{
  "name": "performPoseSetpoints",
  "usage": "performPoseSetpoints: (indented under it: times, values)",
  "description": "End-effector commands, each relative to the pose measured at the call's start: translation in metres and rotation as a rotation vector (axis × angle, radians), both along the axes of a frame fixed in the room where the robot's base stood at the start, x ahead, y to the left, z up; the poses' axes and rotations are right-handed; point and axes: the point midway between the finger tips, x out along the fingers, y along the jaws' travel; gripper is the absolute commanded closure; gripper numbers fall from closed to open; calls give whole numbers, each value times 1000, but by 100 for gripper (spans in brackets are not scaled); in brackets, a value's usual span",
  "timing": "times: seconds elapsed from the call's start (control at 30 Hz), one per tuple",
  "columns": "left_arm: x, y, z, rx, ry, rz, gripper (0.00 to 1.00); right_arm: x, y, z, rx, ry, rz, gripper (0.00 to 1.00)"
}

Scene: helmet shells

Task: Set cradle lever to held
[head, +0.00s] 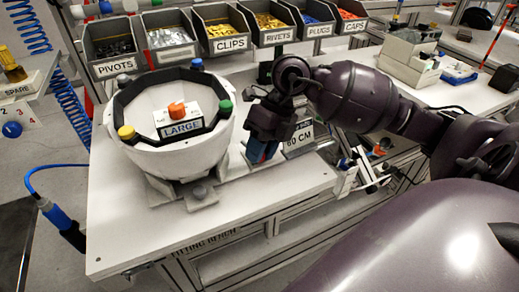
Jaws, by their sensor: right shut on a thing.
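A white helmet shell (204,138) with a black rim band sits open side up in a cradle (201,197) on the fitting bench (125,218). A block marked LARGE (181,128) with an orange knob lies inside the shell. My right gripper (262,152) points down just right of the shell. It is shut on what looks like the cradle lever, a small blue and red part by the cradle's right side. The gripper hides most of that part, so I cannot tell its position. My left gripper is not in view.
A sign marked 60 CM (300,137) stands right beside my right gripper. Labelled bins, including CLIPS (230,44), line the back. A blue-handled tool (62,222) hangs at the left. The bench's front left is clear.

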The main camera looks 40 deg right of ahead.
Motion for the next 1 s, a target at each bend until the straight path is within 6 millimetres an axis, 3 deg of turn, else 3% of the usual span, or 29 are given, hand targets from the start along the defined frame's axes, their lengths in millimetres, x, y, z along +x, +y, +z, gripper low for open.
performPoseSetpoints:
  times: [0.07, 0.1, 0.23, 0.63, 1.0]
  values:
    - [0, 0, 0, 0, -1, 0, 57, 0, 0, 1, 1, 0, -1, 100]
    - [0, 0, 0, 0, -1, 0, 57, 0, 0, 1, 1, 0, -1, 68]
    - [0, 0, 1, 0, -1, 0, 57, 0, 0, 1, 1, -1, -2, 48]
    - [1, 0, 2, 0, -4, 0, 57, 1, -3, 6, -2, -3, -3, 46]
    - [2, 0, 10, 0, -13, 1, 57, 2, -31, 62, -3, -5, -4, 46]
